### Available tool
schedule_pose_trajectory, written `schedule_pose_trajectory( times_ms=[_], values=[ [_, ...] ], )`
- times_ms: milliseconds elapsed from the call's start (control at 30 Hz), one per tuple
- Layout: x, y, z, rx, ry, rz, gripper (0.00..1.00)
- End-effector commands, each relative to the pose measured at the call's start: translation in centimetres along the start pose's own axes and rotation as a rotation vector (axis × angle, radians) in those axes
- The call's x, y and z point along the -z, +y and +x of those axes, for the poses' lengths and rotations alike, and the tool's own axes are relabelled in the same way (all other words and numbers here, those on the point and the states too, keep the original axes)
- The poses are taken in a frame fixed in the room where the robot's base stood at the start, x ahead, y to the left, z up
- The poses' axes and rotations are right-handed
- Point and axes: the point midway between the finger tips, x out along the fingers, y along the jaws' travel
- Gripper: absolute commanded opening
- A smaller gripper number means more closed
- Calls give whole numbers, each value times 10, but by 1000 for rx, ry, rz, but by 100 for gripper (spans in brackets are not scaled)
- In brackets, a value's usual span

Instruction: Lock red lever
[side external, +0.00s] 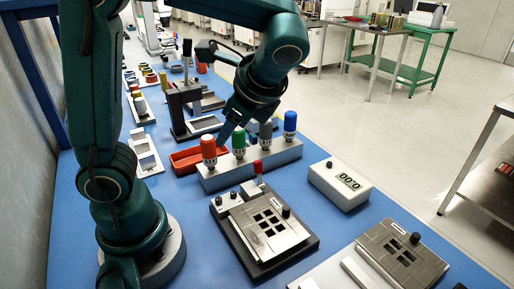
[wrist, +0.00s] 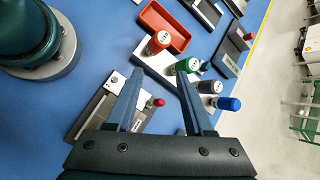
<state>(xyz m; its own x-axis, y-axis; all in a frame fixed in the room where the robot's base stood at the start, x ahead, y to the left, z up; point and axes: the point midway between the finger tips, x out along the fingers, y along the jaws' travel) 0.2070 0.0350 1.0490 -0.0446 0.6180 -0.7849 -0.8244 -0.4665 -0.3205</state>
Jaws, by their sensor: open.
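The red lever (side external: 257,167) stands upright, a small red knob on a pale stem, at the back edge of a dark fixture with a silver windowed plate (side external: 270,222). In the wrist view the lever's red knob (wrist: 158,102) shows between my fingers' lines, with the fixture (wrist: 100,112) partly hidden behind the left finger. My gripper (side external: 227,132) is open and empty. It is above and behind the lever, over the row of coloured bottles, apart from the lever. In the wrist view my fingertips (wrist: 160,72) are spread.
A grey rack holds red (side external: 208,150), green (side external: 239,142), grey (side external: 265,133) and blue (side external: 290,124) bottles close to my gripper. A red tray (side external: 185,162) lies behind. A timer box (side external: 340,185) and another plated fixture (side external: 400,250) stand right. Blue table surface is clear between them.

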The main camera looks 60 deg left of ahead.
Motion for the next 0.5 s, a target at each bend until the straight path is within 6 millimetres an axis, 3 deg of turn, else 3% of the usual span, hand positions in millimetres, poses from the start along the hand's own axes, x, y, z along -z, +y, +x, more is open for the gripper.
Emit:
schedule_pose_trajectory(
  times_ms=[233,500],
  values=[
    [44,-18,9,92,-268,298,52],
    [95,-7,26,182,-444,502,52]
  ],
)
